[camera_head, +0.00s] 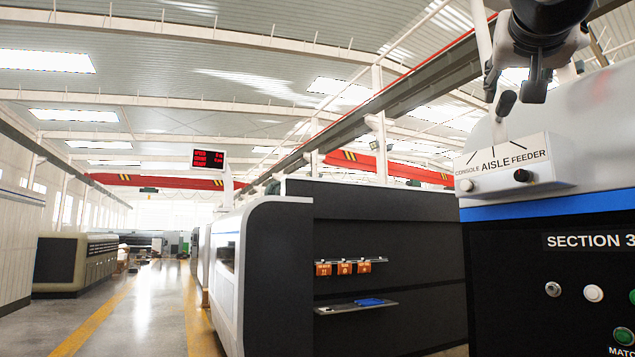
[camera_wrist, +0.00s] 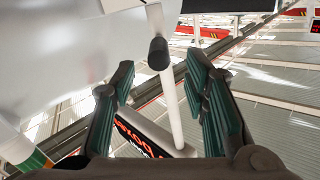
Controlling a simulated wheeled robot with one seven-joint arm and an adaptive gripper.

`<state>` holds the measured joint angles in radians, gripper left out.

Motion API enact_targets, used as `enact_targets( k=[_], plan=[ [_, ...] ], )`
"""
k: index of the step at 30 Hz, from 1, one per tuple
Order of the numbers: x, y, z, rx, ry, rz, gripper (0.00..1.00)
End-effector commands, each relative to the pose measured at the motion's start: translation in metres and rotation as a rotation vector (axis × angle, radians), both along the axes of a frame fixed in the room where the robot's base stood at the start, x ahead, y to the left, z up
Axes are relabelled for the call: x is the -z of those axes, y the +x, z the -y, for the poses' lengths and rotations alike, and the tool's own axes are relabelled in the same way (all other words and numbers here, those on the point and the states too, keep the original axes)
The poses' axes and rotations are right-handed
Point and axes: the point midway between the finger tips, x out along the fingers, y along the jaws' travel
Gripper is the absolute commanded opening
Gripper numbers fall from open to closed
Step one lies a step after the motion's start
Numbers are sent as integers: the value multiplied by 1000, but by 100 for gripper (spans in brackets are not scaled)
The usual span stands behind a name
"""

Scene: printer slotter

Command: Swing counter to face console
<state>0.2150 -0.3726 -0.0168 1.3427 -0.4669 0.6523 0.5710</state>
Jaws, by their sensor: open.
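A white-grey base box (camera_head: 515,163) on the machine at the right carries the labels CONSOLE, AISLE and FEEDER. A thin white post (camera_head: 482,35) rises from it near the AISLE label. A short black handle (camera_head: 505,103) sits by the post; it also shows in the wrist view (camera_wrist: 158,53). In the head view, my gripper (camera_head: 516,84) is just above the handle.
The machine front below bears SECTION 3 (camera_head: 584,241) and several buttons. A dark cabinet (camera_head: 385,225) with orange tags stands left of it. Another red-lit display (camera_head: 208,158) hangs farther back. A clear aisle (camera_head: 150,310) runs at the left.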

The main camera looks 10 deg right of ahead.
Motion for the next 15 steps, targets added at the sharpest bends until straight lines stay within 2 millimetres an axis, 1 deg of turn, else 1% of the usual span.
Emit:
enact_targets(
  k=[3,9,15],
  plan=[
    [-1,21,11,-1,1,-3,41],
    [-1,50,28,0,-1,-3,41],
    [-1,65,36,0,-1,0,41]
  ],
)
